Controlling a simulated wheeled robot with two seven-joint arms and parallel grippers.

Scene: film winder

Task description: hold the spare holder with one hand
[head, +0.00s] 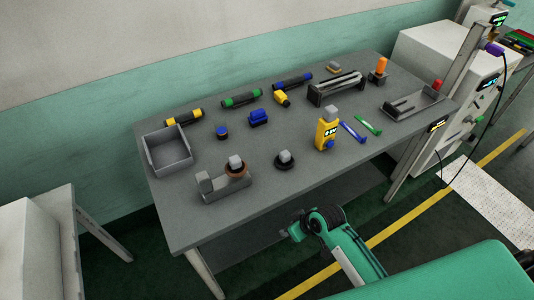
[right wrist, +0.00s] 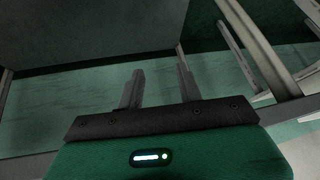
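A small round dark base with a grey block on top (head: 285,159), which looks like the spare holder, stands upright near the table's front edge. A similar grey block with a brown ring (head: 237,166) sits on a grey stand (head: 212,187) to its left. In the right wrist view my right gripper (right wrist: 161,88) is open, its two fingers apart with nothing between them. My right arm comes in from the lower right of the head view, low and in front of the table; its fingers are not clear there. My left gripper is not in view.
The grey table (head: 190,230) also carries an open grey bin (head: 168,163), a yellow bottle-like device (head: 326,135), blue and green pens (head: 367,125), several dark cylinders with coloured ends, and a grey rack (head: 336,92). The front left corner is clear.

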